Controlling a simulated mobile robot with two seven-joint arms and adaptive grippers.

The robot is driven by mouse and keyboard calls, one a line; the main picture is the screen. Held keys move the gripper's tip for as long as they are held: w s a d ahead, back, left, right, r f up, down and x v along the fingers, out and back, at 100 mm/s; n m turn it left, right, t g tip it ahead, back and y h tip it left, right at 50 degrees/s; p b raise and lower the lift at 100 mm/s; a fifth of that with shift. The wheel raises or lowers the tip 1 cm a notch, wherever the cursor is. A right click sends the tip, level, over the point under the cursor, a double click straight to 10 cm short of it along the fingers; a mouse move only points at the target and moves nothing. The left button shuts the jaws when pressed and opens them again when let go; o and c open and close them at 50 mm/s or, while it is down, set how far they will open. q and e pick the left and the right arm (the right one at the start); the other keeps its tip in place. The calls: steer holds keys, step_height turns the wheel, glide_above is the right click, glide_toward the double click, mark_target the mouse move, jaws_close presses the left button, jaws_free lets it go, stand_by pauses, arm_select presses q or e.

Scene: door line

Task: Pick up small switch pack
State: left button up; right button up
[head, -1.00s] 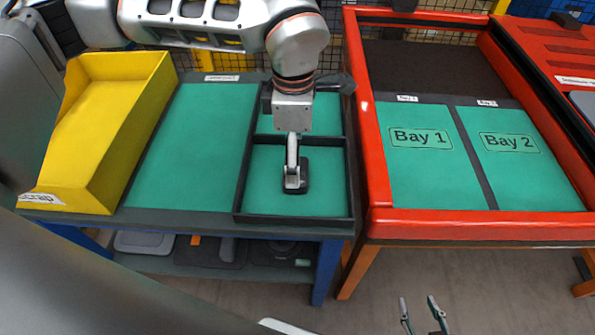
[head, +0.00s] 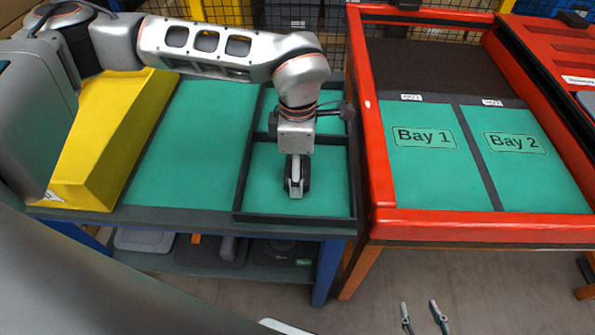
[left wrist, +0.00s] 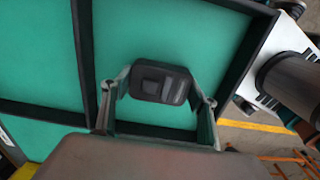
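The small switch pack (head: 306,172), a dark rounded block, lies in the front compartment of the black-edged tray (head: 300,217). In the left wrist view the pack (left wrist: 160,84) shows its lighter grey top marks. My left gripper (head: 295,190) points down over it, hiding part of it in the head view. In the left wrist view the left gripper's fingers (left wrist: 160,88) stand close on both sides of the pack; whether they press on it cannot be told. My right gripper (head: 419,305) is open and empty at the bottom edge, over the floor.
A yellow bin (head: 112,150) stands on the left of the bench, beside a bare green mat (head: 190,140). A red-framed table (head: 480,229) with empty Bay 1 (head: 423,170) and Bay 2 (head: 540,175) stands to the right. Dark items lie on the shelf below.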

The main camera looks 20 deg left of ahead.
stand_by(0.3)
arm_select(q)
step_height(320, 180, up, 23)
steer(key=p, duration=0.5)
arm_select(e)
step_height(320, 180, up, 6)
steer(key=w, duration=0.2)
steer(key=shift+a+t, duration=0.25)
steer(key=shift+t, duration=0.15)
